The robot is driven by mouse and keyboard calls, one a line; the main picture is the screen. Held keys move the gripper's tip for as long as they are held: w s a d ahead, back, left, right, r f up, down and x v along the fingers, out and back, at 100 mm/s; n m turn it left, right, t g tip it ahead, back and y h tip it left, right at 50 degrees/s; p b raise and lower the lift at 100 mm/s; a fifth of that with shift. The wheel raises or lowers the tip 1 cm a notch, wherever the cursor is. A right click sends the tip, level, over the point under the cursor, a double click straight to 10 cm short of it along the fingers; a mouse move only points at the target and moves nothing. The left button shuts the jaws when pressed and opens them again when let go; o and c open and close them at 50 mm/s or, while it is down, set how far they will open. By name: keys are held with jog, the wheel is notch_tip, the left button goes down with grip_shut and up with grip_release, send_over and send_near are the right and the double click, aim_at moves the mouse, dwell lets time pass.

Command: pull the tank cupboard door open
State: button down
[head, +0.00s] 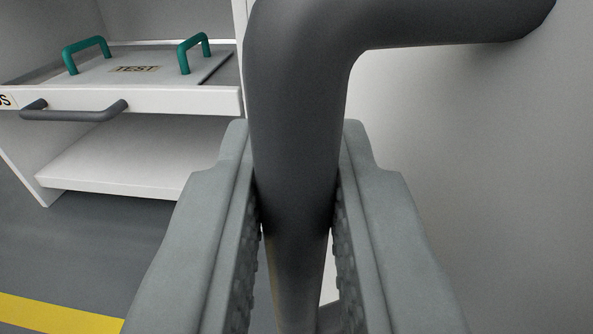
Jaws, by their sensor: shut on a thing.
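The tank cupboard door (470,170) is a plain pale panel that fills the right side of the head view. A thick dark grey bar handle (297,110) stands upright in the middle and bends at its top to the right, where it meets the panel. My gripper (297,190) is shut on the handle's upright part, one ridged finger on each side. The handle's lower end is hidden between the fingers. The door's full outline and hinge side are out of view, so I cannot tell how far it stands open.
At the left is a white cabinet with a drawer (180,101) bearing a dark handle (75,112). A plate (105,70) marked TEST with two green handles lies in it. A white shelf (120,170) is below. A yellow stripe (60,316) crosses the grey floor.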

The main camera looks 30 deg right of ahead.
jog(key=w+a+m+g+h, duration=0.1)
jog(key=w+a, duration=0.3)
jog(key=a, duration=0.4)
jog(key=shift+m+g+h, duration=0.3)
jog(key=shift+m+h, duration=0.1)
jog(key=shift+h, duration=0.3)
jog(key=c, duration=1.4)
grip_release()
jog(key=v, duration=1.7)
jog(key=shift+s+a, duration=0.1)
jog(key=shift+a, duration=0.05)
jog(key=shift+r, duration=0.1)
